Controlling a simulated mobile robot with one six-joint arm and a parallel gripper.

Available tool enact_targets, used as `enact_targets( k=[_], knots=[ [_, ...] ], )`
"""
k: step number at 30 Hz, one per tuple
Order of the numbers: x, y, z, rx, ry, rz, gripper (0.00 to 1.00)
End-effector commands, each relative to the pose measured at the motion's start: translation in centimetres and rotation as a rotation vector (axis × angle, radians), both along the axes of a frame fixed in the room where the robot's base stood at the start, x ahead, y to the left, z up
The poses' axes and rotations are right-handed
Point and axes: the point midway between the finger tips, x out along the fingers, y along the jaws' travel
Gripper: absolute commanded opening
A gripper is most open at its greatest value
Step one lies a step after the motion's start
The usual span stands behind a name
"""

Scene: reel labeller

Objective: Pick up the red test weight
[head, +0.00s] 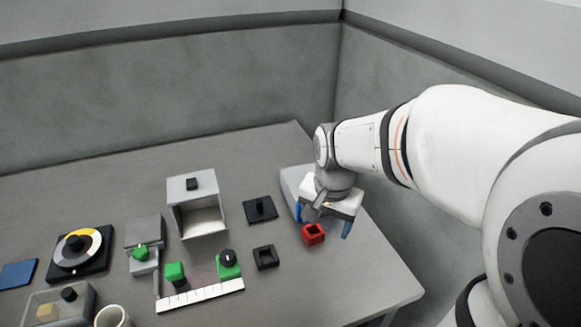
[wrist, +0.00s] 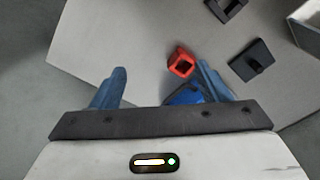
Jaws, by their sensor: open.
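The red test weight (head: 313,234) is a small red block with a dark square hollow in its top. It sits on the grey table near the right edge in the head view. In the wrist view the red weight (wrist: 181,62) lies ahead of the fingertips, nearer the right finger. My gripper (head: 323,219) has blue fingers and hangs above the table by the weight. In the wrist view my gripper (wrist: 160,70) is open with its fingers wide apart, and nothing is held. A blue thing (wrist: 186,95) lies by the right finger, partly hidden.
A black square holder (head: 265,257) and a black plate with a knob (head: 260,209) stand left of the weight. A grey open box (head: 193,187) stands farther left, with a white scale strip (head: 205,295) in front. The table edge is close on the right.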

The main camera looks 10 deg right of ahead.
Motion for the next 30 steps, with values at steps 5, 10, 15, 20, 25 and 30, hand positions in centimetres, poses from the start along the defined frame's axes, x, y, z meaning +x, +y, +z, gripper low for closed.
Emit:
enact_targets(
  k=[5, 10, 15, 20, 25, 30],
  knots=[
    [5.2, -0.1, -3.2, 0.032, 0.07, -0.35, 0.69],
    [8.2, -0.1, -5.7, 0.042, 0.107, -0.581, 0.69],
    [9.2, -0.1, -7.1, 0.043, 0.119, -0.676, 0.69],
    [9.4, -0.1, -8.8, 0.044, 0.121, -0.686, 0.69],
    [9.6, -0.1, -10.6, 0.043, 0.122, -0.684, 0.69],
    [10.0, -0.1, -13.1, 0.043, 0.123, -0.683, 0.69]
  ],
)
